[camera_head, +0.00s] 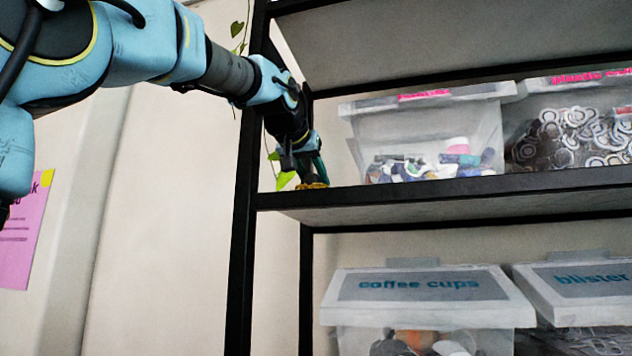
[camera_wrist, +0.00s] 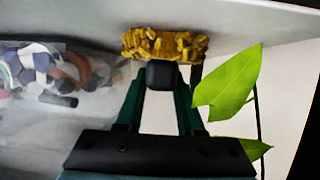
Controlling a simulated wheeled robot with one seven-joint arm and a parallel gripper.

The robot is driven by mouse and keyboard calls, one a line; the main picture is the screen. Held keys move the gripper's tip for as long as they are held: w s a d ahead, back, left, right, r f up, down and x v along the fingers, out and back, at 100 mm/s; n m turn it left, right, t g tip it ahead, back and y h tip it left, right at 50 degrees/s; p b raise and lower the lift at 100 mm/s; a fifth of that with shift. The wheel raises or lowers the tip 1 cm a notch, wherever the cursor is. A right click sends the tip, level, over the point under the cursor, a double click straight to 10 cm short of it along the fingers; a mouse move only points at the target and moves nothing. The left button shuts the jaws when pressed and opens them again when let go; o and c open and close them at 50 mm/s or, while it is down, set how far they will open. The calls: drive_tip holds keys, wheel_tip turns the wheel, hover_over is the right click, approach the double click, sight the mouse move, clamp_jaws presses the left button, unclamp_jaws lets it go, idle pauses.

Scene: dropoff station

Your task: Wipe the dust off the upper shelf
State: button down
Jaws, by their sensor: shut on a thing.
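My gripper (camera_head: 309,170) reaches in from the left to the left end of the upper shelf (camera_head: 450,188). It is shut on a yellow-brown sponge or duster (camera_head: 313,185), which sits at the shelf surface beside the black left post. In the wrist view the fingers of my gripper (camera_wrist: 163,85) point up to the yellow duster (camera_wrist: 165,44), which lies against or very close to the pale shelf surface (camera_wrist: 225,18). I cannot tell for sure whether it touches. No dust can be made out on the shelf from this low angle.
A clear bin (camera_head: 425,130) of mixed pieces stands on the shelf just right of my gripper, with another bin (camera_head: 570,135) beyond. Green leaves (camera_wrist: 228,85) hang close by my fingers. A black post (camera_head: 246,220) stands left. Lidded bins (camera_head: 425,290) fill the shelf below.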

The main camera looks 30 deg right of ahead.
drive_tip(key=shift+w+d+p, duration=0.6)
drive_tip(key=shift+w+d, duration=0.4)
drive_tip(key=shift+w, duration=0.05)
drive_tip(key=shift+s+a+f+b, duration=0.2)
drive_tip(key=shift+s+a+b, duration=0.65)
drive_tip(key=shift+s+a, duration=0.2)
drive_tip(key=shift+w+d+r+p, duration=0.15)
drive_tip(key=shift+w+d+p, duration=0.7)
drive_tip(key=shift+w+d, duration=0.2)
drive_tip(key=shift+s+a+b, duration=0.4)
drive_tip(key=shift+s+a, duration=0.15)
wheel_tip(320, 180, up, 2)
drive_tip(key=shift+r+p, duration=0.15)
drive_tip(key=shift+p, duration=0.85)
drive_tip(key=shift+r, duration=0.9)
